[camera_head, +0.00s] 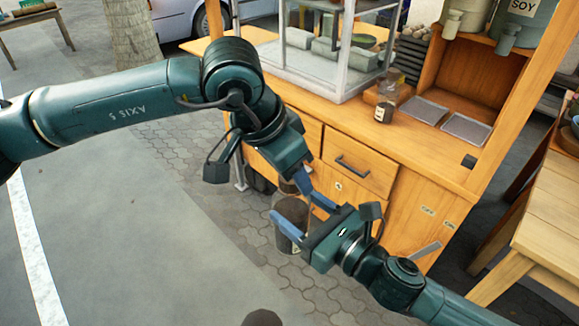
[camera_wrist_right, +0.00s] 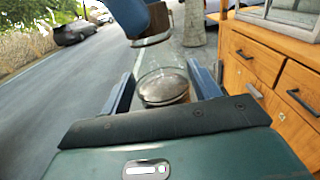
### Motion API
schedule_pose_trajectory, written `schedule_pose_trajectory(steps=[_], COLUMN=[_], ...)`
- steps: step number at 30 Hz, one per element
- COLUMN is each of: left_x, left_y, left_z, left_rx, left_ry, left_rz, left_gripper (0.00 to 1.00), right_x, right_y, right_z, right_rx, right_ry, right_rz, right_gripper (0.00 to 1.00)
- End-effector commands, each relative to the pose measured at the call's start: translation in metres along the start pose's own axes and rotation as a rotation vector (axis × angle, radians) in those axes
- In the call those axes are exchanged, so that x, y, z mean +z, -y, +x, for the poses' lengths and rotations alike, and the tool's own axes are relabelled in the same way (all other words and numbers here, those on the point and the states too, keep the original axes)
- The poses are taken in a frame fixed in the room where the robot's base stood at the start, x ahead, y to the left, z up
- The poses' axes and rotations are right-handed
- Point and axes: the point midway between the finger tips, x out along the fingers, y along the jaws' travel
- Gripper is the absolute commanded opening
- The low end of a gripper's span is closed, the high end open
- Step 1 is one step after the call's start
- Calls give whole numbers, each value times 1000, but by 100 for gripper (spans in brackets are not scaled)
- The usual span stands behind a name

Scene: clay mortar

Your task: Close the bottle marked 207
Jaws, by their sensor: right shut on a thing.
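A clear, dark-tinted glass bottle (camera_head: 291,211) is between the blue fingers of my right gripper (camera_head: 295,204), held upright in front of the drawers. In the right wrist view the round top of the bottle (camera_wrist_right: 163,86) sits between both fingers of that gripper (camera_wrist_right: 162,74). No number can be read on it. My left gripper (camera_head: 292,180) hangs just above the bottle, its fingers mostly hidden by its own arm. A small brownish round piece (camera_head: 287,187) shows at its tip; in the right wrist view a disc edge (camera_wrist_right: 152,41) shows under a blue finger, apart from the bottle.
The wooden cart (camera_head: 400,190) with drawers stands close behind the grippers. On its counter are a small dark labelled bottle (camera_head: 384,111), two grey trays (camera_head: 466,128) and a glass case (camera_head: 318,60). A wooden table (camera_head: 545,215) is at right. Open pavement lies at left.

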Motion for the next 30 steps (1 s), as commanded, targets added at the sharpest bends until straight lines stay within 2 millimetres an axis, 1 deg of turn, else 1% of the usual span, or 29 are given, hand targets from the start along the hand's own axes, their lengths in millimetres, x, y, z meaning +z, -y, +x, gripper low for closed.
schedule_pose_trajectory(steps=[1,3,11,14,22,25,30], left_x=[0,0,-1,-3,-16,-17,-17], left_y=[0,0,0,0,0,-1,-1], left_z=[0,0,-1,-6,-38,-42,-42], left_rx=[0,0,-1,-2,-2,0,0], left_ry=[0,0,0,-1,-1,0,1], left_rz=[0,0,0,0,1,0,0], left_gripper=[55,61,62,62,62,62,62], right_x=[1,2,2,2,2,2,2], right_y=[0,0,0,0,0,0,0], right_z=[0,0,0,0,0,0,0], right_rx=[1,1,1,1,1,1,1], right_ry=[3,3,4,4,4,4,4], right_rz=[-1,-1,-1,-1,-1,-1,-1], right_gripper=[0,0,0,0,0,0,0])
